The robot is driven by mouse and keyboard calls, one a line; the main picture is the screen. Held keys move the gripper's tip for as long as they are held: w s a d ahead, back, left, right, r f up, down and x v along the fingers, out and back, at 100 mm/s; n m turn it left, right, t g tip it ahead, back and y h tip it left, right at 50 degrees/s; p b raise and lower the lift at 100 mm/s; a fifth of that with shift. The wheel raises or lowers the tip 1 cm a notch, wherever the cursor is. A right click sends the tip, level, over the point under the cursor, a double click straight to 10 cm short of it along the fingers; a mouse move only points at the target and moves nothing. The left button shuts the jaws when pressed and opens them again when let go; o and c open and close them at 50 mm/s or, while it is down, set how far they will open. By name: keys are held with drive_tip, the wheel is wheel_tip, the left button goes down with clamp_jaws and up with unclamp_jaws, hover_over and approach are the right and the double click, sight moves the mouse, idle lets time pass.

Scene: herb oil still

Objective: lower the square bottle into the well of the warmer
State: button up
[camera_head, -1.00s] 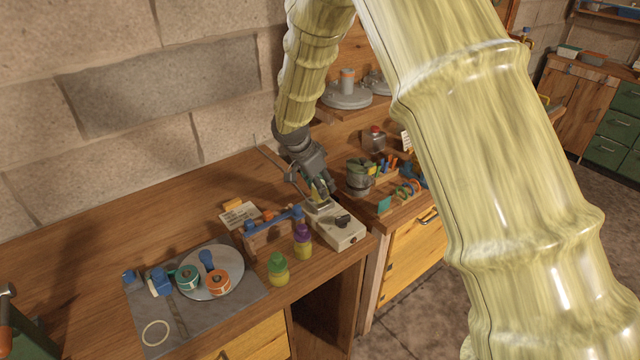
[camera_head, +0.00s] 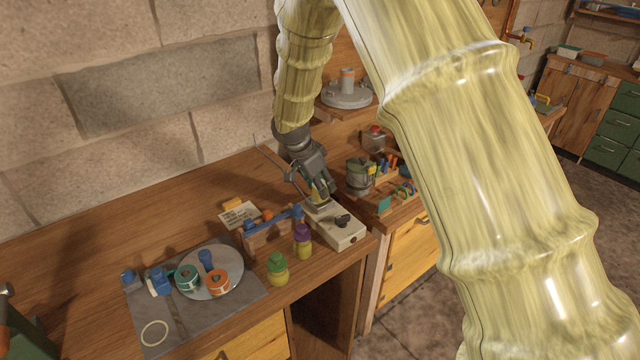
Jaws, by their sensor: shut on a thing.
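The warmer (camera_head: 345,233) is a cream box with a dark knob, near the right end of the wooden bench. My gripper (camera_head: 321,196) points down over the back left part of the warmer. It is shut on the square bottle (camera_head: 318,196), of which only a small yellowish part shows between the fingers. The bottle is right above or at the well; the well is hidden by the gripper and bottle, and I cannot tell how deep the bottle sits.
A wooden rack with blue ends (camera_head: 268,236), a purple-capped bottle (camera_head: 303,240) and a green-capped bottle (camera_head: 278,268) stand left of the warmer. A grey mat (camera_head: 165,322) holds a round plate (camera_head: 229,266) with tape rolls. A grey pot (camera_head: 359,177) stands to the right.

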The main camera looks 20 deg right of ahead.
drive_tip(key=shift+f, duration=0.3)
drive_tip(key=shift+f+b, duration=0.5)
drive_tip(key=shift+f, duration=0.05)
drive_tip(key=shift+f+b, duration=0.3)
drive_tip(key=shift+f, duration=0.1)
idle(0.8)
drive_tip(key=o, duration=1.2)
drive_tip(key=shift+r, duration=0.1)
drive_tip(key=shift+c, duration=0.4)
drive_tip(key=shift+r+p, duration=1.85)
drive_tip(key=shift+r, duration=1.6)
